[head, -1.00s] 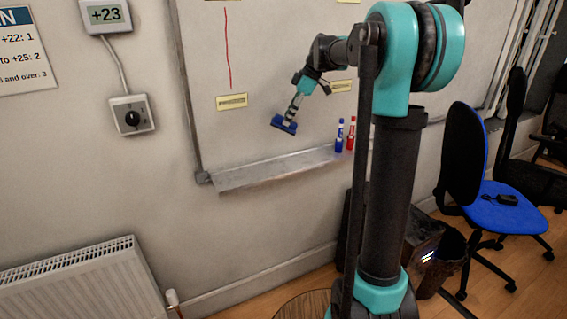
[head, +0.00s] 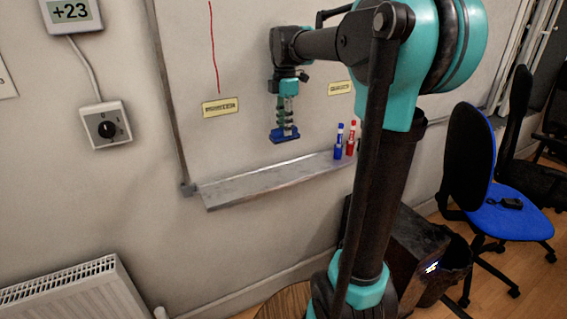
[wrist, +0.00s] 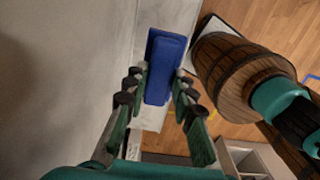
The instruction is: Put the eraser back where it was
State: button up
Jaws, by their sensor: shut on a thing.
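The blue eraser (head: 284,136) is in my gripper (head: 285,128), which points down in front of the whiteboard. In the wrist view the eraser (wrist: 163,66) sits between the fingers of my gripper (wrist: 159,88), which are shut on it. The eraser is above the whiteboard's pen tray (head: 250,185), apart from it in the head view. The left and middle parts of the tray look bare. A blue marker (head: 338,142) and a red marker (head: 350,140) stand upright at the tray's right part.
The whiteboard (head: 250,60) bears a red line and yellow labels (head: 220,107). A dial box (head: 106,126) and a radiator (head: 75,300) are on the wall at left. A wooden barrel (wrist: 235,70) shows below in the wrist view. A blue chair (head: 500,205) stands at right.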

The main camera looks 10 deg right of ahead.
notch_tip(320, 180, down, 13)
jog(key=shift+f, duration=0.2)
dwell(0.3)
jog(key=o, duration=1)
notch_tip(320, 180, up, 12)
jog(key=s+d+f+m+t, duration=0.1)
jog(key=s+f+m, duration=0.6)
jog(key=f, duration=0.1)
jog(key=s+d+f+m+t, duration=0.1)
jog(key=s+f+m, duration=0.6)
jog(key=f, duration=0.1)
jog(key=s+d+f+m+t, duration=0.2)
jog(key=s+f+m, duration=0.5)
jog(key=s+f, duration=0.1)
jog(key=shift+m, duration=0.3)
